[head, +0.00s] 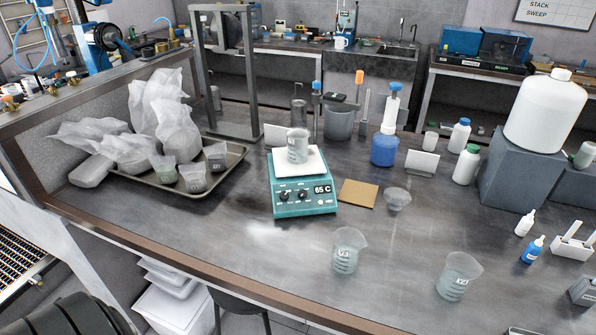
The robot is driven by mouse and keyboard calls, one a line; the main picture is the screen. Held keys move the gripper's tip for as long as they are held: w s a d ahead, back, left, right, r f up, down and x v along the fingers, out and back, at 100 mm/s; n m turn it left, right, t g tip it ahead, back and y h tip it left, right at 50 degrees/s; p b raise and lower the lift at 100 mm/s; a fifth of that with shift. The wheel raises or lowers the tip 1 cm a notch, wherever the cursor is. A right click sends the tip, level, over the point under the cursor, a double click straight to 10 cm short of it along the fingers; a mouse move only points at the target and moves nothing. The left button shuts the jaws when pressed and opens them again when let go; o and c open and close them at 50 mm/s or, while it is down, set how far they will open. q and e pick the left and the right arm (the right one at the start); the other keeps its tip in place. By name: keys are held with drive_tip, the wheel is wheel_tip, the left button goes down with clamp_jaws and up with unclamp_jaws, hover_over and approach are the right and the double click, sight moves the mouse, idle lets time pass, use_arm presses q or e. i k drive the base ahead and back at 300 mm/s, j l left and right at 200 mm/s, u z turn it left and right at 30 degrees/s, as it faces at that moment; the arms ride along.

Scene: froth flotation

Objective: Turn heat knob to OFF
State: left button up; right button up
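A teal hot plate (288,209) stands on the grey bench near the middle of the head view. Its display (322,189) reads 65 C. Two dark knobs sit on its front face, a left knob (284,196) and a right knob (303,194). Their labels are too small to read, so I cannot tell which is the heat knob or where either one points. A beaker (297,147) stands upright on the white top plate (310,164). Neither of my grippers is in view.
Two clear beakers (346,252) (458,275) stand in front, to the right of the hot plate. A brown square pad (358,193) lies beside it. A tray (226,172) with bags and cups is at left. The bench directly in front of the knobs is clear.

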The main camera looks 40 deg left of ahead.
sight(284, 196)
drive_tip(key=l+u, duration=1.1)
drive_tip(key=k+j, duration=0.05)
drive_tip(key=j, duration=0.05)
